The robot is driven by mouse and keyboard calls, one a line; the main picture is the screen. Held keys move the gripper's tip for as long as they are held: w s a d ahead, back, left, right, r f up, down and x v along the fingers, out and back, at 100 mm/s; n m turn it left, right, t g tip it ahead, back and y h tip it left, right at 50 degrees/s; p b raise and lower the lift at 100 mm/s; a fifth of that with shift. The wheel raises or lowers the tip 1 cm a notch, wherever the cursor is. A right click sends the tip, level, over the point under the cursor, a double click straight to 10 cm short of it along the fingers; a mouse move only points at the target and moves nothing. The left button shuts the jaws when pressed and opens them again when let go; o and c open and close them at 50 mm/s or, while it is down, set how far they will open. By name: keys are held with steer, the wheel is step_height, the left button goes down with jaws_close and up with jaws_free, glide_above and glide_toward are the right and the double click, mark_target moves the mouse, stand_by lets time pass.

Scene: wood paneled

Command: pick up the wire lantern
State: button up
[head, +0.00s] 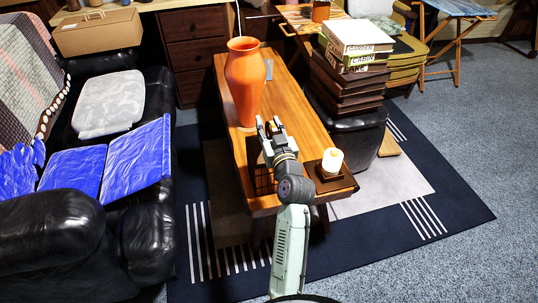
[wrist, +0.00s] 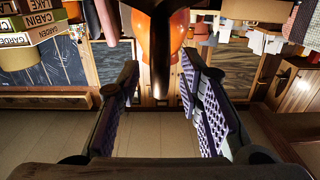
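A dark wire-like frame, apparently the wire lantern (head: 262,181), stands on the near part of the wooden table. My arm and gripper partly hide it, so its full outline cannot be told. My gripper (head: 269,124) is above the table, close to this frame and in front of the orange vase. In the wrist view my gripper (wrist: 160,98) is open, its two padded fingers wide apart with nothing held between them. A dark upright shape (wrist: 160,45) shows at the top middle there; I cannot tell what it is.
The tall orange vase (head: 245,82) stands just beyond my gripper. A white candle (head: 332,161) on a dark square holder is at the table's near right corner. A black sofa (head: 150,235) is at left.

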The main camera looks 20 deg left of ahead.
steer(key=shift+c, duration=0.3)
jaws_close()
steer(key=shift+r, duration=0.1)
stand_by(0.6)
